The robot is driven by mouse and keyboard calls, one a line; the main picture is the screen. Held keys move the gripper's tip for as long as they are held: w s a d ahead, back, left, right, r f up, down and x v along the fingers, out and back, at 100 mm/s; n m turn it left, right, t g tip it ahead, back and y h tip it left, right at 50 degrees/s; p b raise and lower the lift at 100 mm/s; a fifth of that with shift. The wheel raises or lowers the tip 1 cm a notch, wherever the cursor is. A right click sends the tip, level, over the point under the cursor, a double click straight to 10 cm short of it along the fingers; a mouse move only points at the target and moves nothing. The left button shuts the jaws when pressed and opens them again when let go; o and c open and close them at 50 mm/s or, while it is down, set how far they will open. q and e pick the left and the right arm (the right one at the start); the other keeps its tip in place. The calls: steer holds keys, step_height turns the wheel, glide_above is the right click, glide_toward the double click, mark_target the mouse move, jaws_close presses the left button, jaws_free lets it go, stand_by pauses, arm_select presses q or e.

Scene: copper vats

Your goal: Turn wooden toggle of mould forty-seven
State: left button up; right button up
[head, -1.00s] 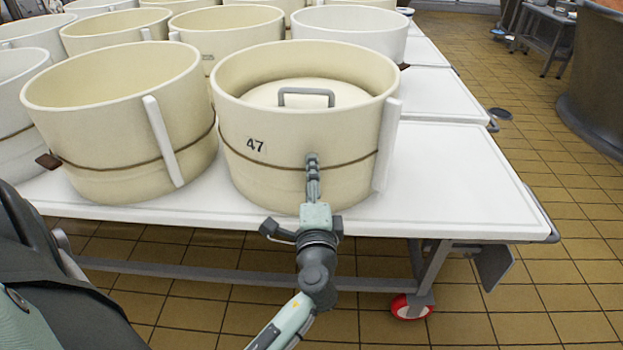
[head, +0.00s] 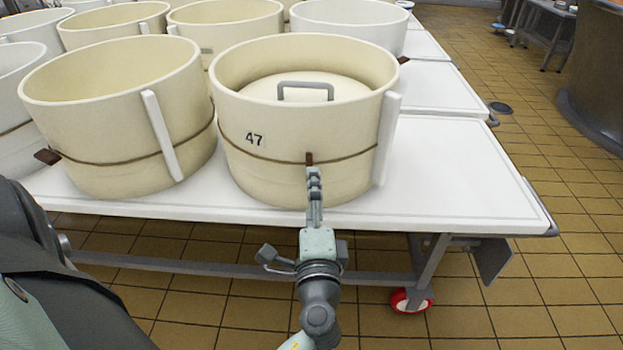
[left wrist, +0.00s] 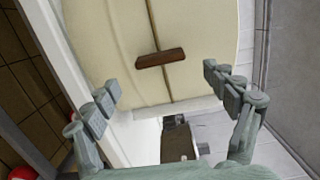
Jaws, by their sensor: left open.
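Mould forty-seven (head: 262,172) is a round cream mould with a "47" label, standing near the front edge of the white table. A cord runs around it. Its small brown wooden toggle (head: 309,158) sits on the cord at the front and looks upright in the head view. In the left wrist view the toggle (left wrist: 160,58) lies across the cord, ahead of the fingers. My left gripper (head: 313,172) is just in front of and below the toggle. In the left wrist view it is open and empty (left wrist: 158,85), apart from the toggle. My right gripper is not seen.
A lid with a grey handle (head: 305,90) sits inside mould forty-seven. An open cream mould (head: 110,145) stands close on the left, and several more stand behind. The white table (head: 455,190) is bare to the right. A red caster (head: 410,300) is below.

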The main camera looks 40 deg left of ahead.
arm_select(q)
steer(key=v, duration=0.5)
steer(key=shift+s+d, duration=0.15)
steer(key=shift+s, duration=0.05)
